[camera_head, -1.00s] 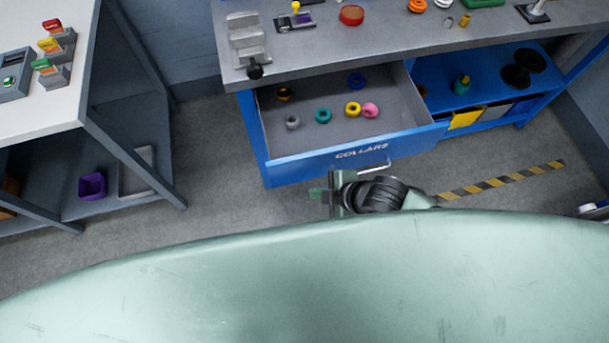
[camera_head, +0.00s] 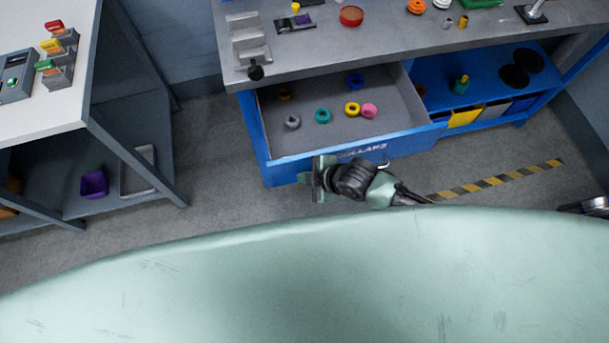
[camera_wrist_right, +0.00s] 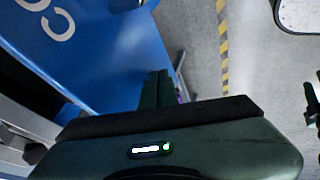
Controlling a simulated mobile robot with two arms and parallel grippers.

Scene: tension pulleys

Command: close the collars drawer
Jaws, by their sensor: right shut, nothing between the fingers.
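The blue collars drawer (camera_head: 420,141) stands pulled out below the workbench top, its grey inside showing several collars. Its front bears white "COLLARS" lettering, partly hidden by my right gripper (camera_head: 303,178). One end of the drawer handle (camera_head: 385,164) shows just right of my right wrist. The right gripper is shut and empty, in front of the drawer front near its lower edge. In the right wrist view, the closed fingers (camera_wrist_right: 156,88) lie over the blue drawer front (camera_wrist_right: 100,50); whether they touch it I cannot tell.
The grey bench top (camera_head: 320,45) above the drawer carries small parts and fixtures. A blue open shelf (camera_head: 490,85) is right of the drawer. A white-topped table (camera_head: 60,110) stands at left. Grey floor (camera_head: 225,150) between them is clear; striped tape (camera_head: 500,179) crosses it at right.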

